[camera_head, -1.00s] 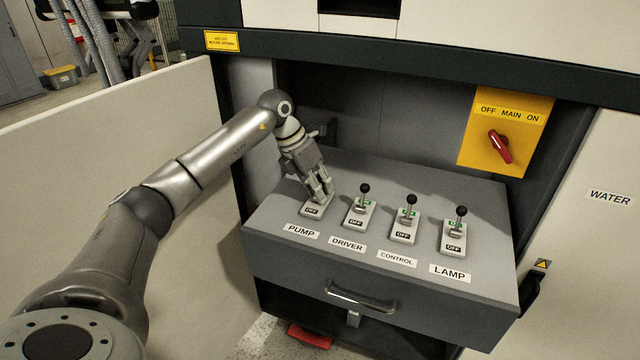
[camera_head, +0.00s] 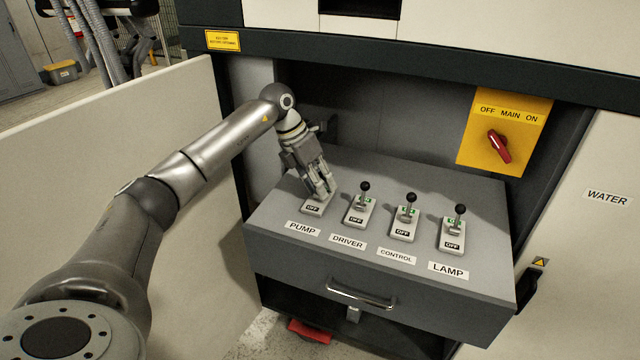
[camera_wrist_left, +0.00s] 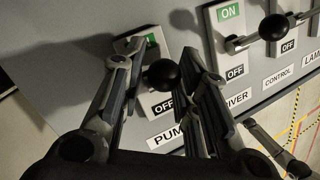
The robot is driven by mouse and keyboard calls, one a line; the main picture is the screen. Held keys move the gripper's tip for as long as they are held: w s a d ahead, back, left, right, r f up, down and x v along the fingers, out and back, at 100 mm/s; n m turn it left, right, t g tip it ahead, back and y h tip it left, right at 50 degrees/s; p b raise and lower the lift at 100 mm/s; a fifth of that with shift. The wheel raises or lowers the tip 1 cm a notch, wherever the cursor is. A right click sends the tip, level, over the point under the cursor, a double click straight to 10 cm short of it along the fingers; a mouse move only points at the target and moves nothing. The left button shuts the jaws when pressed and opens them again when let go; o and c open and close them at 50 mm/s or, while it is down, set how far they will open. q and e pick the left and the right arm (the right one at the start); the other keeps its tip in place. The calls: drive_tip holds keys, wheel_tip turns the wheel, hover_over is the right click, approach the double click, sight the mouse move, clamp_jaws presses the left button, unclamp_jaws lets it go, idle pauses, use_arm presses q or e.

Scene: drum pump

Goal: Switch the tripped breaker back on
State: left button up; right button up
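The PUMP breaker (camera_head: 313,208) is the leftmost of the row on the grey console; its OFF label faces me. My left gripper (camera_head: 323,192) is down over it and hides its lever in the head view. In the left wrist view the black ball knob (camera_wrist_left: 163,74) of the PUMP lever sits between the two spread fingers, with a small gap on each side. The left gripper (camera_wrist_left: 163,70) is open. Part of a green label (camera_wrist_left: 151,39) shows behind the fingers. The lever's exact tilt is hard to tell. My right gripper is not in view.
The DRIVER (camera_head: 359,212), CONTROL (camera_head: 404,228) and LAMP (camera_head: 453,236) breakers stand to the right, with upright-looking levers. A yellow main switch panel (camera_head: 480,150) with a red handle is on the back wall. A pale panel (camera_head: 190,150) stands left of the console.

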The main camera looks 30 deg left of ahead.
use_arm(q)
drive_tip(key=v, duration=1.1)
drive_tip(key=shift+s+a+r, duration=0.2)
drive_tip(key=shift+a+r, duration=0.05)
drive_tip(key=shift+r, duration=0.05)
